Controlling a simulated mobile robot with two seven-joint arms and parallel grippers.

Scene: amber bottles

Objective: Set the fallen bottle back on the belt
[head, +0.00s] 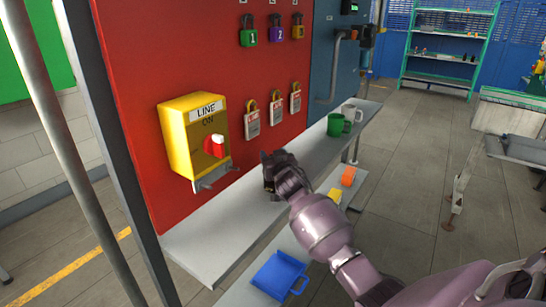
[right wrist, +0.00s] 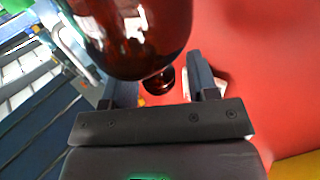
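An amber bottle (right wrist: 130,40) fills the top of the right wrist view, close to the camera. Its glossy body covers part of one finger, and its narrow end (right wrist: 158,84) shows between the two fingers. My right gripper (right wrist: 165,82) is shut on this bottle; the contact itself is hidden. In the head view my right gripper (head: 270,172) is above the grey shelf (head: 205,235), in front of the red panel (head: 140,50). The bottle is hard to make out there. My left gripper is not in view. No belt shows.
A yellow LINE box (head: 178,145) with a red switch handle (head: 214,146) is left of my right gripper. Padlocks and tags hang on the panel. A green mug (head: 335,125) stands farther along the shelf. A blue tray (head: 279,276) and yellow and orange blocks are lower.

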